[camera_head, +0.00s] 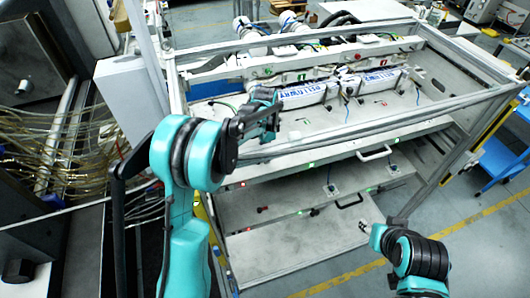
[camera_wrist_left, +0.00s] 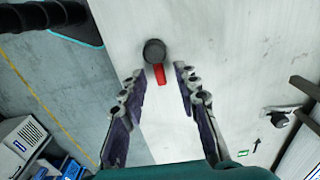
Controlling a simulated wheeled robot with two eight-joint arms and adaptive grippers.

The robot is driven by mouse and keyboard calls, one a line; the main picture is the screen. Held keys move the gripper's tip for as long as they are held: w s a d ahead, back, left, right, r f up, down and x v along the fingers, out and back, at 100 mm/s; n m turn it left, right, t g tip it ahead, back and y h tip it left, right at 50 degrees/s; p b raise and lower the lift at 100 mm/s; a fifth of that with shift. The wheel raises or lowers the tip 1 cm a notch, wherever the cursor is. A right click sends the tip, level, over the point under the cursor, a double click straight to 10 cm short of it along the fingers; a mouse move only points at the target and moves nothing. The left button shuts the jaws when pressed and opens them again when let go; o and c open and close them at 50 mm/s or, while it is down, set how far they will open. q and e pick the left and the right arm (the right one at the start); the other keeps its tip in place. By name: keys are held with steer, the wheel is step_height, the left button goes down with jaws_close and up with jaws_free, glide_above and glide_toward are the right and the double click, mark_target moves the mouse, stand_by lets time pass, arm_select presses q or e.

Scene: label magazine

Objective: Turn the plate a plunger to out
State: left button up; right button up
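In the left wrist view a round black plunger knob (camera_wrist_left: 154,50) with a red bar (camera_wrist_left: 160,74) below it sits on a pale metal plate (camera_wrist_left: 165,140). My left gripper (camera_wrist_left: 158,76) is open, with one finger on each side of the red bar and the knob just beyond the fingertips. I see no clear contact. In the head view my left gripper (camera_head: 268,112) is over the left part of the upper shelf of the rack, and hides what is right under it.
The rack's metal frame (camera_head: 300,38) surrounds the shelf. White labelled blocks (camera_head: 303,95) lie right beside my left gripper. A metal fitting (camera_wrist_left: 280,116) and a green arrow (camera_wrist_left: 256,145) are on the plate to the right. Lower shelves (camera_head: 300,195) have handles.

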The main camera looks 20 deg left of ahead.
arm_select(q)
jaws_close()
